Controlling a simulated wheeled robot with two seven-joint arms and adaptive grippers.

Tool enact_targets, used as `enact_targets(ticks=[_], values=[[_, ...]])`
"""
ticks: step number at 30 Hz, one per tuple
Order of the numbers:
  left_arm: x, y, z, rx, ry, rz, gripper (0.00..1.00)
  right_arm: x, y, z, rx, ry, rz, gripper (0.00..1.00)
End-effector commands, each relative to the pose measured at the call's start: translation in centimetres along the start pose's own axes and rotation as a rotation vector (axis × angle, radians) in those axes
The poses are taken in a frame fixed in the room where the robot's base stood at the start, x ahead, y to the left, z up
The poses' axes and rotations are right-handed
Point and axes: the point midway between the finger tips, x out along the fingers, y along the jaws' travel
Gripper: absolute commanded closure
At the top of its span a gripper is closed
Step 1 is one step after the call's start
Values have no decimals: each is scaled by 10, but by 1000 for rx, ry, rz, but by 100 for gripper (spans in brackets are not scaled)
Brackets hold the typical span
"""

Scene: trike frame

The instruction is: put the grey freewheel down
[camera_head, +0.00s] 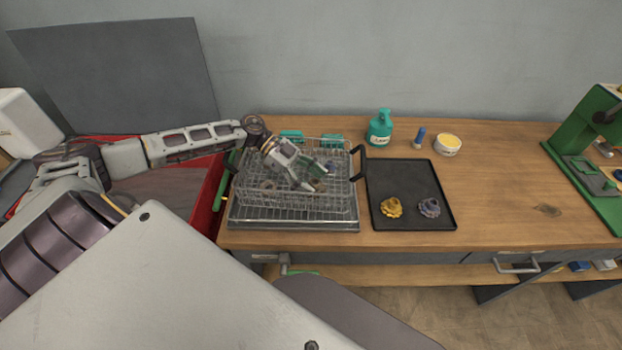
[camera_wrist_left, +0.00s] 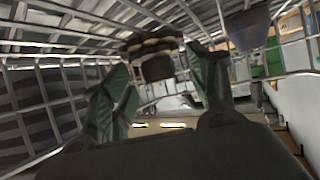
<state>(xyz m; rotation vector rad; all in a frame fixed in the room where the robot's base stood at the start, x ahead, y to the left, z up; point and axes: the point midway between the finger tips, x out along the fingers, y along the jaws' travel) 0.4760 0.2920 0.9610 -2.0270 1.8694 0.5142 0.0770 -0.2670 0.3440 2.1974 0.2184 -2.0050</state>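My left gripper (camera_head: 318,178) reaches down into the wire basket (camera_head: 335,207), its two green fingers spread apart. In the left wrist view, a dark brownish ribbed part (camera_wrist_left: 155,55) is between the fingertips (camera_wrist_left: 157,75); it seems to reach both, but whether they grip it is unclear. In the head view a small brownish part (camera_head: 318,186) shows at the fingertips. A blue-grey toothed freewheel (camera_head: 429,208) lies on the black tray (camera_head: 408,172), apart from the gripper, beside a yellow one (camera_head: 392,208). My right gripper is not in view.
Several small parts lie in the basket. Behind it are teal items (camera_head: 331,139). A teal bottle (camera_head: 380,128), a blue tube (camera_head: 420,137) and a round tub (camera_head: 447,144) stand behind the tray. A green machine (camera_head: 598,150) is at right. The tray's back half is clear.

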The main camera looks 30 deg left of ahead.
Motion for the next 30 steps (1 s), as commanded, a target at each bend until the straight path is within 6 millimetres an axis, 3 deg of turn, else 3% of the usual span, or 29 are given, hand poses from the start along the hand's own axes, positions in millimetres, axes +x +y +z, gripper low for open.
enact_targets(ticks=[17,30], values=[[-5,0,-2,-1,-2,0,31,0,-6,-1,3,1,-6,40],[-46,0,-1,-3,-4,-1,31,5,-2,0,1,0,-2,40]])
